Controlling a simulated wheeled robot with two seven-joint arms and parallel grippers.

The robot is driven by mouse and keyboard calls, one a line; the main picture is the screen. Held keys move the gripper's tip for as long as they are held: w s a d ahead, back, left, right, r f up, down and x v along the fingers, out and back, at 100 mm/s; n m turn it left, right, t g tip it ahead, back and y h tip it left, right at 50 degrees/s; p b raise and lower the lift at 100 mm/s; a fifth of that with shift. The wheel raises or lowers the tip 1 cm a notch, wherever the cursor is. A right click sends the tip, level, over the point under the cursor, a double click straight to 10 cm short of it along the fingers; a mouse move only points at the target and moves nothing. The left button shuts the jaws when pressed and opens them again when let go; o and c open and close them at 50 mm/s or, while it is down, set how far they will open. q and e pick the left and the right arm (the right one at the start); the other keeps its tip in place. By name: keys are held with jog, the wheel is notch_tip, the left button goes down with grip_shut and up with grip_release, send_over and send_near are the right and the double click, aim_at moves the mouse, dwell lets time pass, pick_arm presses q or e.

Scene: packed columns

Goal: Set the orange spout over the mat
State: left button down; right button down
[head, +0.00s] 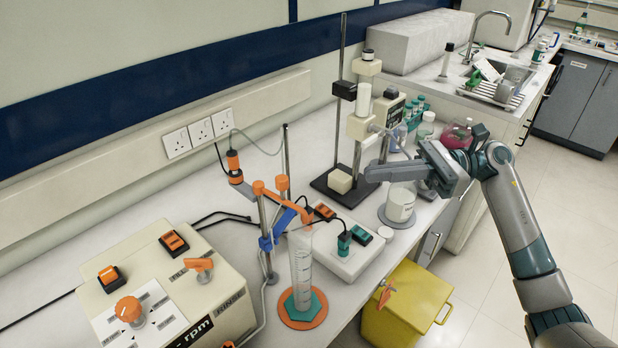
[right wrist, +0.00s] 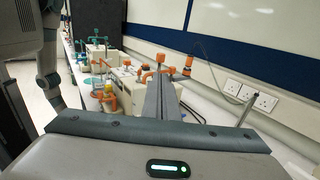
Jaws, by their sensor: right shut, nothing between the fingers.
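The orange spout (head: 284,200) is an arm on an upright metal post with a blue clamp. Its down-turned tip is at the top of a clear graduated cylinder (head: 300,262). The cylinder's teal hexagonal foot stands on a round orange mat (head: 302,322) near the bench's front edge. My right gripper (head: 368,174) is shut and empty, its fingers pointing left in front of the tall stand, right of the spout and apart from it. In the right wrist view the closed fingers (right wrist: 160,84) hide part of the orange fittings behind. My left gripper is not in view.
A white beaker (head: 400,205) on a grey disc stands just below my right gripper. A tall stand (head: 340,100) rises behind it. A cream control box (head: 170,290) with orange knobs is at left. A yellow bin (head: 405,305) stands below the bench edge.

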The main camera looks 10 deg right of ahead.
aim_at(286, 188)
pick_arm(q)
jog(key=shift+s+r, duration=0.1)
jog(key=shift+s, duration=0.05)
pick_arm(e)
jog(key=shift+a, duration=0.1)
